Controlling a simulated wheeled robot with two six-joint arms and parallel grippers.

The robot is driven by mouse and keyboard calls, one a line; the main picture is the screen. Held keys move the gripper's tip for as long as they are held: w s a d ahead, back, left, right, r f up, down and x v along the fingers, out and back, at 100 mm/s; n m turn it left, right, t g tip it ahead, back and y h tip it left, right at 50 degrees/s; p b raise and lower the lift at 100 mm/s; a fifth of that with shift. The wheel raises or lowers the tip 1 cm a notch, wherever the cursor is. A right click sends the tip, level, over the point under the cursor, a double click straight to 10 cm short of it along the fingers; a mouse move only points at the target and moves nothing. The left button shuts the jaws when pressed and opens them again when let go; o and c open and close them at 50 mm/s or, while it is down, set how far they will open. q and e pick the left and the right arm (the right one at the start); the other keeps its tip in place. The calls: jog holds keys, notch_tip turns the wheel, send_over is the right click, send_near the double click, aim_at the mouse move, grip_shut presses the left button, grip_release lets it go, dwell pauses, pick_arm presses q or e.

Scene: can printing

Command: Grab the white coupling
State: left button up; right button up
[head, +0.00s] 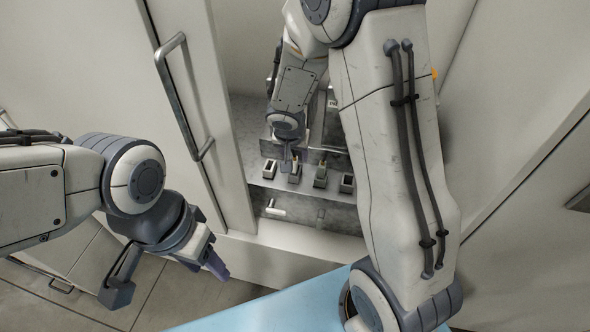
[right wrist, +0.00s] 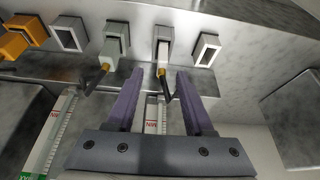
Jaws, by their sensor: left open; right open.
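In the right wrist view a pale grey-white coupling (right wrist: 163,36) with a dark handle and an orange band sits in a row on the metal ledge. My right gripper (right wrist: 160,74) is open. Its two purple fingers point toward this coupling, one to each side of its handle, with nothing visibly clamped. In the head view my right gripper (head: 288,158) is inside the cabinet just above the row, partly hidden by its wrist. A similar grey-green coupling (right wrist: 115,42) is left of it. My left gripper (head: 168,270) is open and empty outside the cabinet, at lower left.
Empty-looking white-rimmed sockets (right wrist: 207,49) and (right wrist: 68,34) flank the couplings, with orange pieces (right wrist: 14,44) at far left. Scaled white gauges (right wrist: 62,122) stand below the ledge. The cabinet door (head: 185,95) is at left; a light blue surface (head: 270,308) lies in front.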

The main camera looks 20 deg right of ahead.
aim_at(294, 160)
jog(key=b+x, duration=0.1)
jog(key=x, duration=0.4)
jog(key=shift+a+f, duration=0.15)
jog(key=shift+f, duration=0.1)
jog(key=shift+r, duration=0.1)
grip_shut()
